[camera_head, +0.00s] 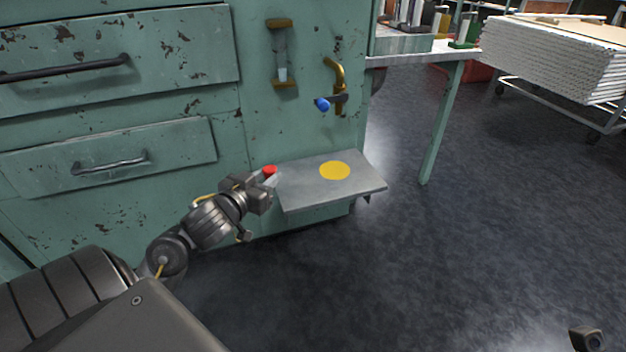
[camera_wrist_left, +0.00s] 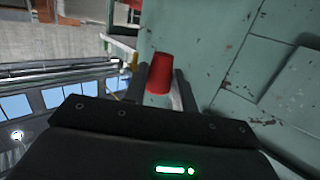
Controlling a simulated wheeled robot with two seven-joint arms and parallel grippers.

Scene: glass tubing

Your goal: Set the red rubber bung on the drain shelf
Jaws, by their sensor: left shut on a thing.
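The red rubber bung (camera_head: 269,170) is at the tip of my left gripper (camera_head: 268,182), above the left end of the drain shelf (camera_head: 318,195). The shelf is a flat grey metal plate on the green cabinet, with a yellow round mark (camera_head: 334,170) on its top. In the left wrist view the bung (camera_wrist_left: 160,73) stands between the two dark fingers, and the gripper (camera_wrist_left: 162,86) is shut on it. The bung looks clear of the shelf, though the gap is hard to judge.
A brass tap (camera_head: 338,85) with a blue handle (camera_head: 322,104) juts from the cabinet above the shelf. A sight glass (camera_head: 281,55) is mounted left of it. The shelf top is bare apart from the mark. A bench leg (camera_head: 440,125) stands to the right.

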